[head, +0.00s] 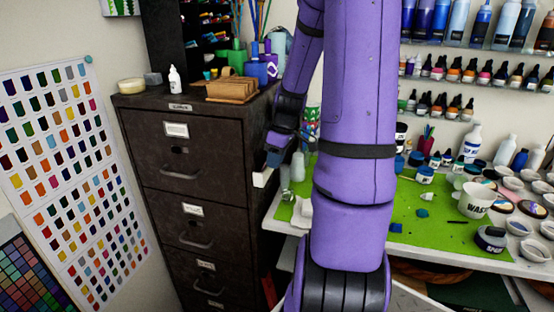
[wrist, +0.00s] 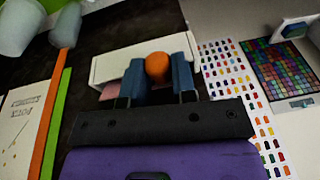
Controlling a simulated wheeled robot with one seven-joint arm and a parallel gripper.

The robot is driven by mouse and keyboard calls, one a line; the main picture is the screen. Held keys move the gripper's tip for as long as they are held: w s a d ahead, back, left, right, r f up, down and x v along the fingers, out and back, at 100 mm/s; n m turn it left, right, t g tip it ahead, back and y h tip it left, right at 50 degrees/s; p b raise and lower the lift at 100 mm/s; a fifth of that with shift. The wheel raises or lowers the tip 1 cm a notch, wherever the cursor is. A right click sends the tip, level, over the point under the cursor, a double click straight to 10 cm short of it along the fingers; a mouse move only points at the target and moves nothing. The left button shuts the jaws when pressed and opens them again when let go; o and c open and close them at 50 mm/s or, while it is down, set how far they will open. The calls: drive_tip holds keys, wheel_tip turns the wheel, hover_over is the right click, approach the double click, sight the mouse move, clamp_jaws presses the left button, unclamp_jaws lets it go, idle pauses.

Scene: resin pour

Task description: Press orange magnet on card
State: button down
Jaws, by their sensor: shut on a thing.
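The orange magnet (wrist: 157,66) is round and sits between the two blue fingers of my gripper (wrist: 159,78) in the wrist view. In the head view my gripper (head: 275,156) is beside the dark filing cabinet, and the magnet cannot be made out. A white card with rows of colour swatches (head: 72,150) hangs on the wall at the left, apart from my gripper. A teal magnet (head: 88,59) is at its top right corner. The swatch card also shows at the right of the wrist view (wrist: 236,75). I cannot tell whether this is the task's card.
The dark filing cabinet (head: 190,130) stands between the swatch card and my gripper. A white block-like thing (wrist: 118,52) is close behind the fingers. A second colour chart (head: 35,265) is at lower left. The green-matted table (head: 430,228) at right holds jars and cups.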

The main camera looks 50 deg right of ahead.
drive_tip(key=shift+w+a, duration=0.35)
drive_tip(key=shift+w, duration=0.45)
idle(0.4)
idle(0.5)
drive_tip(key=shift+c, duration=1.8)
unclamp_jaws()
drive_tip(key=s+d, duration=0.2)
drive_tip(key=s, duration=0.4)
drive_tip(key=shift+s+d, duration=0.25)
drive_tip(key=shift+d, duration=0.1)
